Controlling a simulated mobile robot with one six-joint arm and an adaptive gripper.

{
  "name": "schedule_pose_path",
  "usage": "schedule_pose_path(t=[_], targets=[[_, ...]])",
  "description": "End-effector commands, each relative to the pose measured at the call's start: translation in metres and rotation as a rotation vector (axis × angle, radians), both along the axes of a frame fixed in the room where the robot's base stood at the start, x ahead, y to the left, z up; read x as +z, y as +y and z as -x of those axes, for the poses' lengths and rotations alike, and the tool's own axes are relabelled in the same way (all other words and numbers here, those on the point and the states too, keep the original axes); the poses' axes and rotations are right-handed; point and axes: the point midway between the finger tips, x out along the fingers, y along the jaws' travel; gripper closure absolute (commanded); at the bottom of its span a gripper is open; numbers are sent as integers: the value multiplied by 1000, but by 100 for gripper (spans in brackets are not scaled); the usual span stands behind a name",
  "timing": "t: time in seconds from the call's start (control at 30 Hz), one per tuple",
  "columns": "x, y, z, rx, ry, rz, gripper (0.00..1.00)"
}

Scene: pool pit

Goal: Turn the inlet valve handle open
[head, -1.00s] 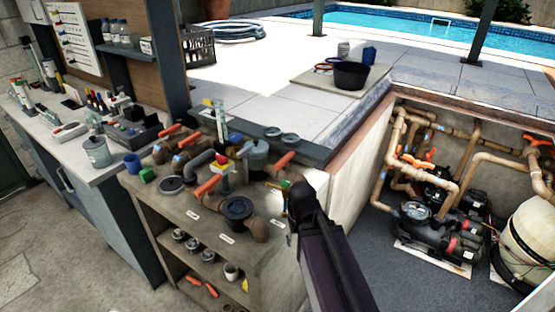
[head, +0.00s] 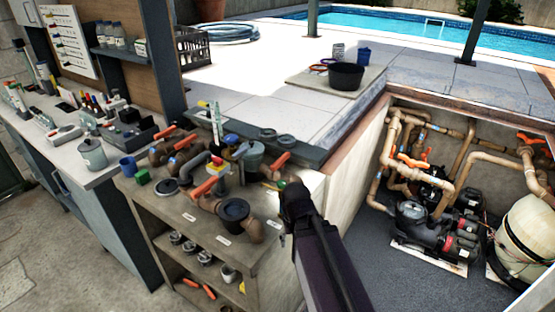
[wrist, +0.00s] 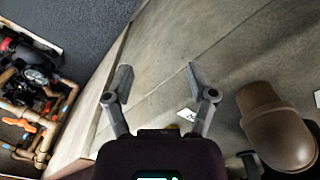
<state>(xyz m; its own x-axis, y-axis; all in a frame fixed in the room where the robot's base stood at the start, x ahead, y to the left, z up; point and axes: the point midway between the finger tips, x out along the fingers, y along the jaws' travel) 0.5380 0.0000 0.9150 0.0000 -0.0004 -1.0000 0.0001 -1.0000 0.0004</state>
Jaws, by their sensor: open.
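Orange valve handles sit on brown pipes in the pit, one near its middle (head: 412,161) and one at the far right (head: 528,138). I cannot tell which of them is the inlet valve's. An orange handle (wrist: 20,124) also shows at the left of the wrist view, on the pit piping. My gripper (wrist: 160,78) is open and empty in the wrist view, its fingers apart over a plain grey-brown surface. It is well away from the pit handles and touches none of them. In the head view my arm hides most of it.
A brown elbow (wrist: 280,130) lies right of my fingers. Pumps (head: 425,222) and a cream tank (head: 527,240) fill the pit floor.

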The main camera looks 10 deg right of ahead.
Motion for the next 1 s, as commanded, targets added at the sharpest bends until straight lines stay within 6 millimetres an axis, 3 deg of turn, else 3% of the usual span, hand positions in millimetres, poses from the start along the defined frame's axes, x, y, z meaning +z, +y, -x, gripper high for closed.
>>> schedule_pose_path(t=[0.27, 1.0], targets=[[31, 0, -3, 0, -7, 0, 37], [161, 0, -21, -8, -41, 0, 37]])
